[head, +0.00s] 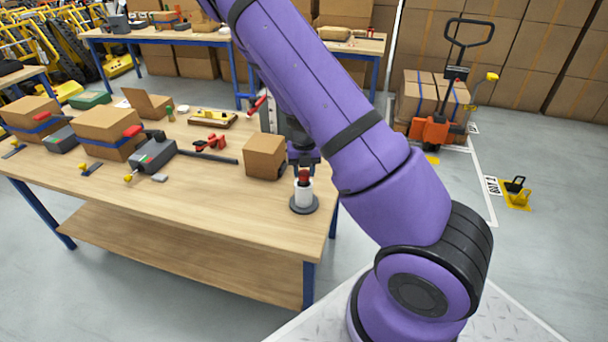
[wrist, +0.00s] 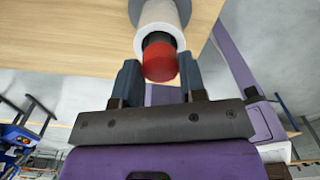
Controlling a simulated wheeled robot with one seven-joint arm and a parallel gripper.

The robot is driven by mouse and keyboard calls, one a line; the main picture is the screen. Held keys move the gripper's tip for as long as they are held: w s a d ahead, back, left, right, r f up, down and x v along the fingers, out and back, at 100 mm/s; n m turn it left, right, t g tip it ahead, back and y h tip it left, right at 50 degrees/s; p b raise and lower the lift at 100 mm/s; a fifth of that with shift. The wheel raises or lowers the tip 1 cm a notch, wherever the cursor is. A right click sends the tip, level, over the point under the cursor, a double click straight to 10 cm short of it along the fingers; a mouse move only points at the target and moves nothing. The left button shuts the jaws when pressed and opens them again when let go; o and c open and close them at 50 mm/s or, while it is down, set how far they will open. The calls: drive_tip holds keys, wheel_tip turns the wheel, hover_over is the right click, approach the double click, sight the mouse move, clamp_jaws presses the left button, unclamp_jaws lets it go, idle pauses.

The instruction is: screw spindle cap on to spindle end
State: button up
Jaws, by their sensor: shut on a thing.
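A white upright spindle (head: 303,191) stands on a round dark base (head: 304,205) near the right front corner of the wooden workbench. A red cap (head: 304,175) is at its top end. In the wrist view, the red cap (wrist: 160,64) lies between my fingertips, in line with the white spindle (wrist: 159,20), with a dark band between red and white. My gripper (head: 304,164) comes down from above and is shut on the cap. It also shows in the wrist view (wrist: 159,70). I cannot tell whether any thread is engaged.
A small cardboard box (head: 264,156) stands just left of the spindle. Grey scanner-like tools (head: 154,153), a dark rod (head: 207,157), red clamps (head: 211,142) and larger boxes (head: 107,132) lie further left. The bench front (head: 220,205) is clear. A pallet truck (head: 433,130) stands at the right.

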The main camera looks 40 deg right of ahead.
drive_tip(key=m, duration=0.5)
drive_tip(key=shift+m, duration=0.3)
drive_tip(key=o, duration=0.8)
